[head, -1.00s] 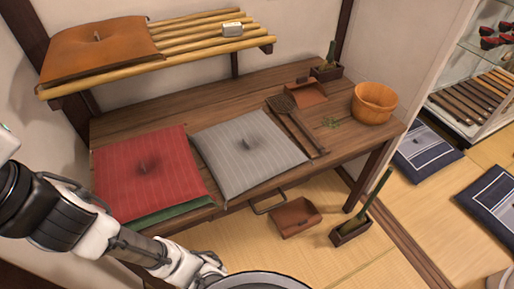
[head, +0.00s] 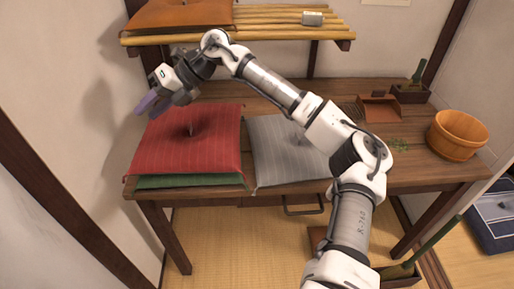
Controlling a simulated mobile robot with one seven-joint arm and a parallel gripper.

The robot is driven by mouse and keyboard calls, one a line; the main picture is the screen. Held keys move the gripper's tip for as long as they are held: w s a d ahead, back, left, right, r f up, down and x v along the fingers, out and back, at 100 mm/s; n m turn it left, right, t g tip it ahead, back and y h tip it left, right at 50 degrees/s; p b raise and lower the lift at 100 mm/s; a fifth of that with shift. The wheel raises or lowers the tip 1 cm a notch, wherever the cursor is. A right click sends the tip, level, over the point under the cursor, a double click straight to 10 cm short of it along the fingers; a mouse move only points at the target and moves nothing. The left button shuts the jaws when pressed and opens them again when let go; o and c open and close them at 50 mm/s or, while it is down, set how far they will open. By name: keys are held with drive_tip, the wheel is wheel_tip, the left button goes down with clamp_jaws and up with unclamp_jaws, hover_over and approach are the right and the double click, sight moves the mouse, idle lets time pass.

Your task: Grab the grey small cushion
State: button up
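The grey small cushion (head: 278,158) lies flat on the wooden table, with pale stripes and a tuft at its middle. My arm crosses in front of its right part and hides it. My gripper (head: 146,104), with purple fingers, is at the left, above the far left corner of the red cushion (head: 205,150) and well left of the grey one. Nothing shows in it, but whether its fingers are apart is not clear. The red cushion lies on a green cushion (head: 190,181), left of the grey one.
A slatted shelf (head: 270,36) above the table's back holds an orange cushion (head: 180,14) and a small metal box (head: 312,18). A wooden bucket (head: 457,136), a dustpan (head: 379,108) and a planter (head: 411,93) stand at the table's right (head: 440,172).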

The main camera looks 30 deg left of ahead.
drive_tip(key=w+d+f+m+t+h, duration=0.1)
drive_tip(key=w+d+f, duration=0.1)
drive_tip(key=w, duration=0.3)
drive_tip(key=w+d+f+m+t+h+b, duration=0.1)
drive_tip(key=w+d+f+t, duration=0.1)
drive_tip(key=w+d, duration=0.2)
drive_tip(key=w+d+f+m+t+h, duration=0.1)
drive_tip(key=w+d, duration=0.3)
drive_tip(key=w, duration=0.4)
drive_tip(key=shift+w+f+m+t, duration=0.15)
drive_tip(key=shift+f+m+t, duration=0.2)
drive_tip(key=shift+t, duration=0.35)
drive_tip(key=w+d+m+t+h+b, duration=0.1)
drive_tip(key=w+d+m+h, duration=0.1)
drive_tip(key=w+d, duration=0.35)
drive_tip(key=r+m+t+h, duration=0.1)
drive_tip(key=m+t+h, duration=0.1)
hover_over(298, 136)
drive_tip(key=f, duration=0.8)
drive_tip(key=shift+a+f, duration=0.1)
drive_tip(key=shift+a, duration=0.15)
drive_tip(key=f, duration=0.5)
drive_tip(key=shift+d, duration=0.25)
clamp_jaws()
